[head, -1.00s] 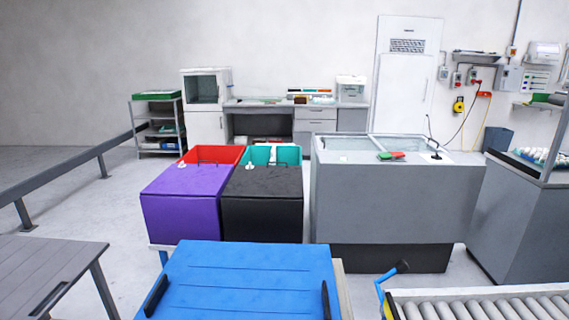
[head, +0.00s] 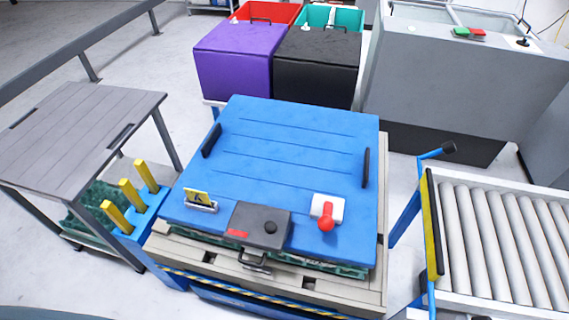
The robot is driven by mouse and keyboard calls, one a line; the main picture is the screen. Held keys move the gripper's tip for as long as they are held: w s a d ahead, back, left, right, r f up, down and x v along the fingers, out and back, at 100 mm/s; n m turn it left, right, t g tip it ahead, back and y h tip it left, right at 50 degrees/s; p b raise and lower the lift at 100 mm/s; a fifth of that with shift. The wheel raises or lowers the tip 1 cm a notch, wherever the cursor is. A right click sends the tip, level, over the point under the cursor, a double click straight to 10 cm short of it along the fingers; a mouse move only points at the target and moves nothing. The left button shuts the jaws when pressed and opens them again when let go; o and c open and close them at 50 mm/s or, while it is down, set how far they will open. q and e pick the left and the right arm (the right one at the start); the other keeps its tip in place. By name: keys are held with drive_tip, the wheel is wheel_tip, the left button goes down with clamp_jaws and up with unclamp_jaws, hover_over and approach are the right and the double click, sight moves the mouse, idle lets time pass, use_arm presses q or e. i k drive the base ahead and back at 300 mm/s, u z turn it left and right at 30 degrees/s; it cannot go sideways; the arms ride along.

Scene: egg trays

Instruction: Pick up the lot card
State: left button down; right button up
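A small yellow card with a dark mark, which looks like the lot card (head: 197,196), stands tilted in a white holder (head: 201,207). The holder sits near the front left of the blue lid (head: 285,150). Neither of my grippers shows in the head view.
A dark grey box (head: 258,225) and a white block with a red knob (head: 326,213) sit along the lid's front. Yellow posts (head: 131,194) stand left of it, beside a grey slatted table (head: 80,135). A roller conveyor (head: 500,245) is at right. Purple (head: 238,60) and black (head: 317,65) bins stand behind.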

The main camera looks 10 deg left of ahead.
sight(197, 197)
drive_tip(key=u, duration=2)
drive_tip(key=k, duration=0.45)
drive_tip(key=u, duration=0.2)
